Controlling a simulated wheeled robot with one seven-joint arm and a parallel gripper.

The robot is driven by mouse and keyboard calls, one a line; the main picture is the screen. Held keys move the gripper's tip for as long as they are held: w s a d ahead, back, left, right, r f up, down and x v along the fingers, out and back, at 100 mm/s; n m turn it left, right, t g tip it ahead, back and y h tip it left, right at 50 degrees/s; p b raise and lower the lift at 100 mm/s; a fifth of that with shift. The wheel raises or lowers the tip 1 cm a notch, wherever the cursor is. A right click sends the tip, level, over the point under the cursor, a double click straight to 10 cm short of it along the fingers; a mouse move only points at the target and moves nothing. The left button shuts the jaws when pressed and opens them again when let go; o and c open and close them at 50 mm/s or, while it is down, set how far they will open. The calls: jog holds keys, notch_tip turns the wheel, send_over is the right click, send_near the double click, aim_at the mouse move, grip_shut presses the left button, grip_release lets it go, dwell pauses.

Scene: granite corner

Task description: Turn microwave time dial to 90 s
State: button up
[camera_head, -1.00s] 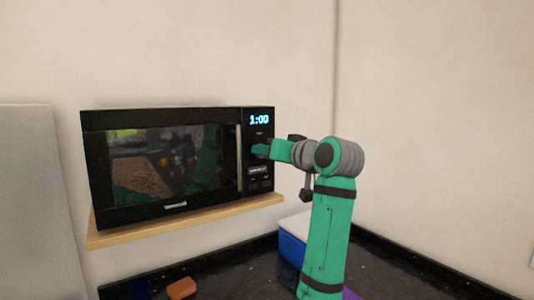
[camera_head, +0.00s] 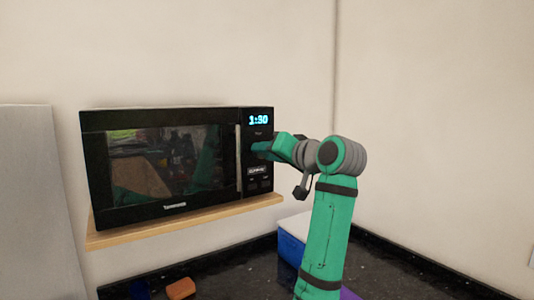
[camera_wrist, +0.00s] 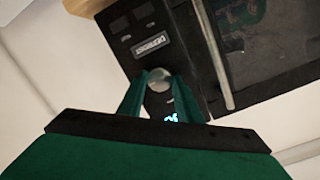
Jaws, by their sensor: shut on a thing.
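The black microwave (camera_head: 160,210) stands on a wooden wall shelf, its door shut. Its blue display (camera_head: 258,120) reads 1:30 in the head view and shows only in part in the wrist view (camera_wrist: 171,118). The round silver time dial (camera_wrist: 159,77) sits on the control panel between the display and the buttons; in the head view my gripper hides it. My gripper (camera_head: 257,147) is at the panel in the head view. In the wrist view its two green fingers (camera_wrist: 158,88) are shut on the dial, one on each side.
The door handle (camera_head: 238,155) is a vertical silver bar just left of the panel. Below the wooden shelf (camera_head: 180,222) is a dark granite counter with a blue and white box (camera_head: 292,246) and an orange block (camera_head: 181,289). The wall right of the microwave is bare.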

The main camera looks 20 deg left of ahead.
jog(key=o, duration=0.8)
jog(key=shift+f, duration=0.2)
jog(key=shift+c, duration=0.2)
jog(key=shift+r, duration=0.1)
jog(key=v, duration=1)
jog(key=shift+s+d, duration=0.2)
jog(key=shift+d, duration=0.1)
